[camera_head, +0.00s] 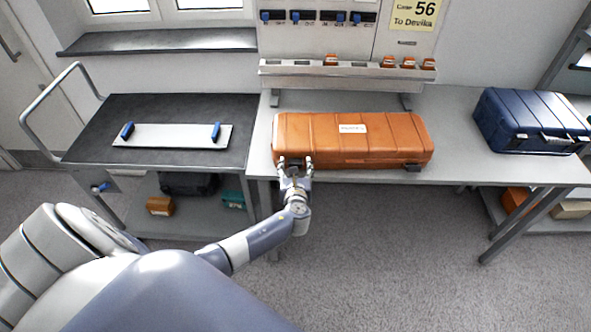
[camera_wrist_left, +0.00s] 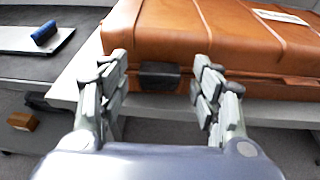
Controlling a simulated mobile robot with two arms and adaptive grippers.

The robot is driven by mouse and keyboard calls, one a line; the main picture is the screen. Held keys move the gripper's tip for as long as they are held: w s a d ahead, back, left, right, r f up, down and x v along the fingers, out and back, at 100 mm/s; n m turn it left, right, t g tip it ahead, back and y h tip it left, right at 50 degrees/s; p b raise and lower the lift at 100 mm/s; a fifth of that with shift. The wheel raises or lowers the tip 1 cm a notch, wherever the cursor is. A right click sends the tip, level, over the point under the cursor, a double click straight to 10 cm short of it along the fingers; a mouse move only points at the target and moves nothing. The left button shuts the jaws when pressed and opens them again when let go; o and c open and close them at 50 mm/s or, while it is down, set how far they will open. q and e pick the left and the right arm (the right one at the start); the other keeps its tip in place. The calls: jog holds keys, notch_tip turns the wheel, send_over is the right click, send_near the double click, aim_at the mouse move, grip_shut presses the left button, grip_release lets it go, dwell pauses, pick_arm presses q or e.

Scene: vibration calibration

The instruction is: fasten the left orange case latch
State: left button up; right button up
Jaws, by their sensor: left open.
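The orange case (camera_head: 385,130) lies closed on the light grey table, long side toward me. In the head view my left gripper (camera_head: 295,163) is at the left part of its front face. In the left wrist view the case (camera_wrist_left: 210,35) fills the upper middle. Its dark left latch (camera_wrist_left: 159,76) sits on the front face, between the open fingers of my left gripper (camera_wrist_left: 165,85). I cannot tell whether the latch is touched or fastened. The dark right latch (camera_head: 412,167) shows low on the case's front. My right gripper is not in view.
A cart (camera_head: 85,150) with a white plate (camera_head: 172,142) and blue handles stands left of the table. A dark blue case (camera_head: 530,122) is at the table's right. A panel (camera_head: 345,78) with a small shelf rises behind the orange case. Bare tabletop lies between the cases.

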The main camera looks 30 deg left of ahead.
pick_arm(q)
jog(key=v, duration=1.2)
jog(key=shift+f, duration=0.1)
jog(key=s+d+f+n+g+h+b, duration=0.1)
jog(key=s+f+n+g+h, duration=0.15)
jog(key=s+f+n, duration=0.85)
jog(key=s+d+f+m+g+h+b, duration=0.15)
jog(key=s+f+g, duration=0.3)
jog(key=f, duration=1.45)
jog(key=s+d+f+n+g+h, duration=0.1)
jog(key=s+f+n, duration=0.4)
jog(key=s, duration=0.4)
jog(key=s+d+f+n+g+h+b, duration=0.1)
jog(key=s+d+f+n, duration=0.1)
jog(key=s+f+n, duration=0.3)
jog(key=s+d+f+n+g+h+b, duration=0.1)
jog(key=s+f+n, duration=0.4)
jog(key=s, duration=0.8)
jog(key=shift+s+d+f+n+g+h, duration=0.2)
jog(key=shift+d+f+n+g+h, duration=0.25)
jog(key=shift+n, duration=0.7)
jog(key=shift+r, duration=0.1)
